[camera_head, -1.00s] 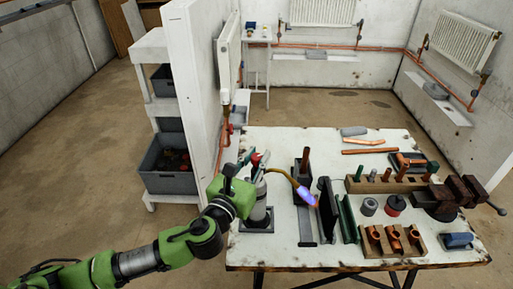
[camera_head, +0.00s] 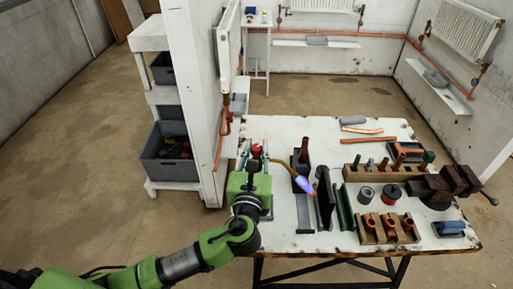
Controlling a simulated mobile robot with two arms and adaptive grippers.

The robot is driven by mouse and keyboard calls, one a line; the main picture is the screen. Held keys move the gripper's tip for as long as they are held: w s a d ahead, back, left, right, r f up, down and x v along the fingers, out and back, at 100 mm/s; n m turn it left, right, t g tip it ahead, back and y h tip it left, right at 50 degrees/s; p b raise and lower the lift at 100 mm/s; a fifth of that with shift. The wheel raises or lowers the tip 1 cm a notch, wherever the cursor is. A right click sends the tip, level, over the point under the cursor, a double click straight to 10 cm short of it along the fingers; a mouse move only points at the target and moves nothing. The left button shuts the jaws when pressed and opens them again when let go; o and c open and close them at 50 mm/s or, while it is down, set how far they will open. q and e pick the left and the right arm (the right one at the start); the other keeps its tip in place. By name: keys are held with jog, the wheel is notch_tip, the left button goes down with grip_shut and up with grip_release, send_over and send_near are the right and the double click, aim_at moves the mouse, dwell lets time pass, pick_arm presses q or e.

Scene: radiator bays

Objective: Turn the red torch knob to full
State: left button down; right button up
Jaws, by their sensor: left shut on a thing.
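The torch stands at the left side of the workbench, with its red knob (camera_head: 256,150) on top and a curved brass tube (camera_head: 278,162) leading right. A blue-violet flame (camera_head: 303,185) burns at the tube's tip. My left gripper (camera_head: 253,165) is at the torch head, shut on the red knob as far as the view shows. Its green body hides most of the torch cylinder, and the exact finger contact is small and partly hidden. My right gripper is not in view.
The workbench (camera_head: 345,240) holds a dark upright plate (camera_head: 325,200) near the flame, wooden racks with copper fittings (camera_head: 388,228), and a vise (camera_head: 440,187) at right. A white partition (camera_head: 195,90) and a shelf with grey bins (camera_head: 170,155) stand at left.

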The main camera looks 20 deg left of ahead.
pick_arm(q)
jog(key=c, duration=1.8)
grip_release()
jog(key=shift+o, duration=0.2)
jog(key=s+d, duration=0.2)
jog(key=s, duration=0.9)
jog(key=shift+s+d, duration=0.15)
jog(key=shift+s, duration=0.2)
jog(key=shift+f, duration=0.1)
